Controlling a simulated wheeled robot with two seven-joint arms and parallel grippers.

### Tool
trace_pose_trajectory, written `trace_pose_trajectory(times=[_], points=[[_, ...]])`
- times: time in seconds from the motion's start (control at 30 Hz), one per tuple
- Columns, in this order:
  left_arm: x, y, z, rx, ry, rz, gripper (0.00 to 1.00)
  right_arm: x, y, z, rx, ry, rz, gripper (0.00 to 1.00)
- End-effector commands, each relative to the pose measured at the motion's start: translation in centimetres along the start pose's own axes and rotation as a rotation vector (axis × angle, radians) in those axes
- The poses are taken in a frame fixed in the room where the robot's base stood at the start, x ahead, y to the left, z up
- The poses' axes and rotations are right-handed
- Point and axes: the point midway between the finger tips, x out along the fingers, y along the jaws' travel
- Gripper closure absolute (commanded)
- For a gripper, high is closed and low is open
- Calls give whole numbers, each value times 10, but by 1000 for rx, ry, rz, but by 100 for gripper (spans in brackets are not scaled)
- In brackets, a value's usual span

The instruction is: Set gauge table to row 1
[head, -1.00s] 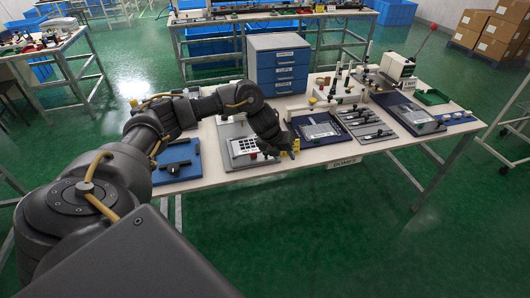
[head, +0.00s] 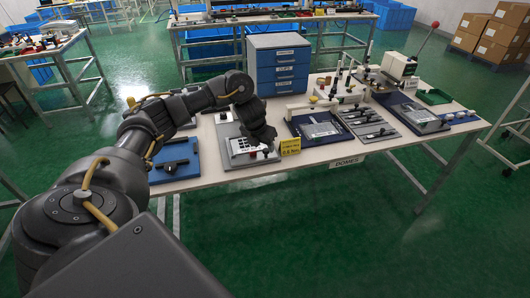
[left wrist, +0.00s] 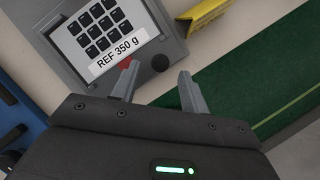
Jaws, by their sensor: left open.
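A grey device (head: 228,130) with a white keypad plate (head: 241,146) of black keys lies on the table. In the left wrist view the plate (left wrist: 75,45) carries a label reading "REF 350 g" (left wrist: 122,54). A black knob (left wrist: 160,63) and a red part (left wrist: 125,63) sit on its near edge. My left gripper (head: 268,151) is over the right side of the device. In the left wrist view the left gripper (left wrist: 157,72) is open, with the knob appearing between its fingertips; contact cannot be told. The red part is partly hidden by a finger. My right gripper is out of view.
A yellow sign (head: 290,146) stands just right of the device. A blue block fixture (head: 175,160) lies to the left, a dark blue tray (head: 303,119) to the right. A blue drawer cabinet (head: 280,64) stands behind. The table's front edge is close.

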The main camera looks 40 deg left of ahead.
Motion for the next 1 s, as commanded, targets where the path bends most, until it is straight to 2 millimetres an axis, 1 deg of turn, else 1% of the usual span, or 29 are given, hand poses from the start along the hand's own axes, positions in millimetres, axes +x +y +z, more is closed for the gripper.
trace_pose_trajectory(times=[0.03, 0.2, 0.33, 0.57, 0.67, 0.9, 0.93, 1.0], points=[[9, 0, -1, -2, 3, 0, 55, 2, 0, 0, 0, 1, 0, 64], [24, 0, 0, -1, 1, 0, 55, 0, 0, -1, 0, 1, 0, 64], [29, 0, 0, -1, 0, 0, 55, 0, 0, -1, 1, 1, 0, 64], [29, 0, 0, 0, -1, 0, 55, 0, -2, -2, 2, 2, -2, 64], [29, 0, 0, -1, -1, 0, 67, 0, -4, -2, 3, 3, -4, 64], [29, 0, 0, -1, -1, 0, 98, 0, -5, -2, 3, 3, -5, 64], [29, 0, 0, -1, -1, 0, 100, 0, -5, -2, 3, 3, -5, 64], [29, 0, 0, -1, -1, 0, 100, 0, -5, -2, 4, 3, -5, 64]])
